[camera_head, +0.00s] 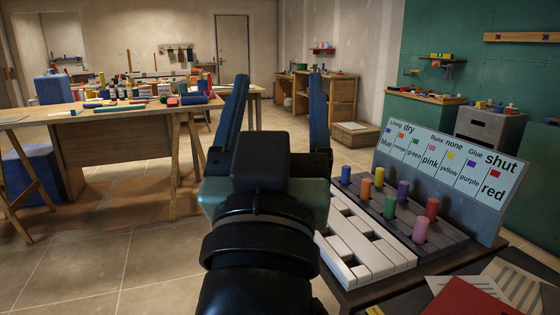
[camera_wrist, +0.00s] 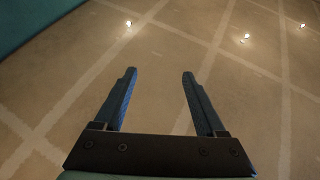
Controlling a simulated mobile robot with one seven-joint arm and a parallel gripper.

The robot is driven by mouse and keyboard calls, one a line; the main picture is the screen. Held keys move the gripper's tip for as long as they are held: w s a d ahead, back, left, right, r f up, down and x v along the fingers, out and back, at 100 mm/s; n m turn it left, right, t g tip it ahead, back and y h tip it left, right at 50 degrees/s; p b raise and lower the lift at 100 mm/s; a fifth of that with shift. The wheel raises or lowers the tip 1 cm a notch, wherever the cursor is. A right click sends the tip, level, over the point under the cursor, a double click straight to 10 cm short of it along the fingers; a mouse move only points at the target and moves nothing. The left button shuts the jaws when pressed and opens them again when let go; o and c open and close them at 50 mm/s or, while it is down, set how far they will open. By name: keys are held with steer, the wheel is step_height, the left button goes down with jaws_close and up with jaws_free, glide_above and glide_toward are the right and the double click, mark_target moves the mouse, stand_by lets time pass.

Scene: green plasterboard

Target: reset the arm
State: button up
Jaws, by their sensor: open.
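My gripper (camera_head: 277,105) is in the middle of the head view, raised in front of my body. Its two blue fingers stand upright and wide apart, with nothing between them.
Right of my gripper, a low table holds a white slotted rack (camera_head: 355,243), a grey board with several coloured pegs, and an upright label panel (camera_head: 455,172). Papers and a red folder (camera_head: 468,300) lie in front. A cluttered workbench (camera_head: 110,119) stands at left; floor between is clear.

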steer(key=s+r+t+y+p, duration=0.2)
steer(key=s+r+t+p, duration=0.15)
steer(key=s+r, duration=0.55)
step_height(320, 180, up, 30)
steer(key=w+p, duration=0.1)
steer(key=p, duration=2.7)
steer(key=shift+w+d, duration=0.15)
steer(key=shift+w, duration=0.05)
steer(key=shift+f, duration=0.1)
steer(key=shift+c, duration=0.3)
